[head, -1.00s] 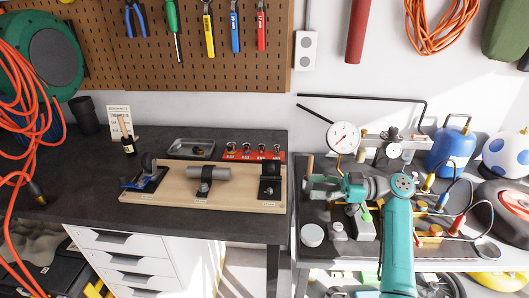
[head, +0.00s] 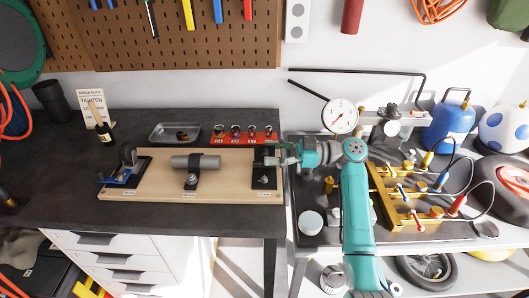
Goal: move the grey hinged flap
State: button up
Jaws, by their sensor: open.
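A pale wooden board (head: 228,190) lies on the dark benchtop and carries three fittings. At its right end is a black plate (head: 264,183) with a small dark upright part, which looks like the hinged flap. My gripper (head: 272,154) is open, pointing left, right at the top of this fitting. It overlaps the flap in this view, so the flap's angle and any contact cannot be told. At the left is a blue and black fitting (head: 122,172).
A grey metal tray (head: 175,133) and a red rack (head: 240,135) stand behind the board. A dial gauge (head: 340,116) on a stand and brass-coloured valve fittings (head: 405,195) are on the right-hand bench.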

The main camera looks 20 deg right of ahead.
jog(key=shift+x, duration=1.2)
grip_shut()
jog(key=shift+s, duration=0.1)
jog(key=shift+s+a+f+n, duration=0.1)
jog(key=shift+s+f+n, duration=0.15)
jog(key=shift+n, duration=0.55)
grip_release()
jog(key=shift+s, duration=0.1)
jog(key=shift+r, duration=0.1)
